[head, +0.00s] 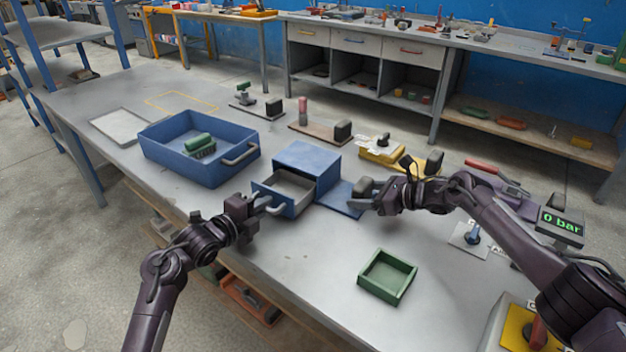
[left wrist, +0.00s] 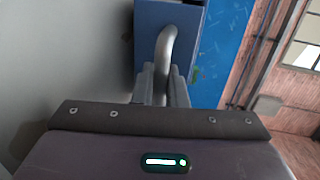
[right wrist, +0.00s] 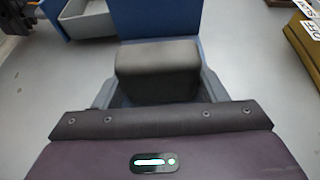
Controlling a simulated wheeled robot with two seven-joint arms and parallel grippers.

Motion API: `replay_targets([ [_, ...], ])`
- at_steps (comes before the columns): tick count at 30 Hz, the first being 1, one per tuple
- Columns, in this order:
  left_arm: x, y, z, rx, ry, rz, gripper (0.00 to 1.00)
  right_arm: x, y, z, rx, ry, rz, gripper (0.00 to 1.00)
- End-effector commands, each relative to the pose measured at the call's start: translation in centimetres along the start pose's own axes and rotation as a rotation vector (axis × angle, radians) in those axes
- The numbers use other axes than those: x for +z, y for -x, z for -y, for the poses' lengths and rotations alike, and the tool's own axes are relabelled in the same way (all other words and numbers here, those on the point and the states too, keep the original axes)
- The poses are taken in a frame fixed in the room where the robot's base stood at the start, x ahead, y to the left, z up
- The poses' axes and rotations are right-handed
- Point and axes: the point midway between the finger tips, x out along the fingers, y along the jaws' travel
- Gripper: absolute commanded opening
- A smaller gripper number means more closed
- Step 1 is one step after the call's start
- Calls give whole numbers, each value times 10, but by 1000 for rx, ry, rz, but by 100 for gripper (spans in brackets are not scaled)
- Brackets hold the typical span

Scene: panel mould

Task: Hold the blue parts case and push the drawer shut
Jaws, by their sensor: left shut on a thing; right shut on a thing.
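The blue parts case (head: 308,157) stands on the grey table, and its drawer (head: 291,186) is pulled out toward the front left; its grey inside looks empty. My left gripper (head: 262,204) is at the drawer front, shut on the drawer's curved metal handle (left wrist: 165,45). My right gripper (head: 364,193) is at the right of the case, over its flat blue base plate (head: 337,196). It is shut on a dark grip block (right wrist: 157,68) on that plate, which also shows in the right wrist view (right wrist: 205,85).
A blue bin (head: 165,160) with a green brush (head: 199,144) stands to the left of the case. A green tray (head: 387,277) lies in front. A yellow box (head: 385,155) and a gauge reading "0 bar" (head: 560,223) are at the right. The table's front middle is clear.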

Motion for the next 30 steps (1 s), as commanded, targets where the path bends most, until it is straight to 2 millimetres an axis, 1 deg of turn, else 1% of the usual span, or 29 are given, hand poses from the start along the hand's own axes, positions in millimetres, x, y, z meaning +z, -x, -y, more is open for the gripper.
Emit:
replay_targets([
  [2,0,-4,1,0,1,0,0,0,0,0,0,0,1,29],
  [4,0,-14,4,-1,2,-2,0,0,0,0,1,0,1,29],
  [9,0,-52,12,1,0,-2,0,1,0,-1,3,0,1,29],
  [12,0,-70,16,0,2,-1,0,1,0,-1,4,1,1,29],
  [15,0,-83,18,1,2,-1,0,1,-1,-2,5,1,1,29],
  [19,1,-90,19,3,1,2,0,1,-1,-2,6,1,1,29],
  [28,1,-91,18,3,1,3,0,1,-1,-3,9,2,2,29],
  [29,1,-91,18,3,1,3,16,1,-2,-3,9,2,2,29],
  [30,1,-90,18,2,1,3,17,1,-2,-3,9,2,2,29],
])
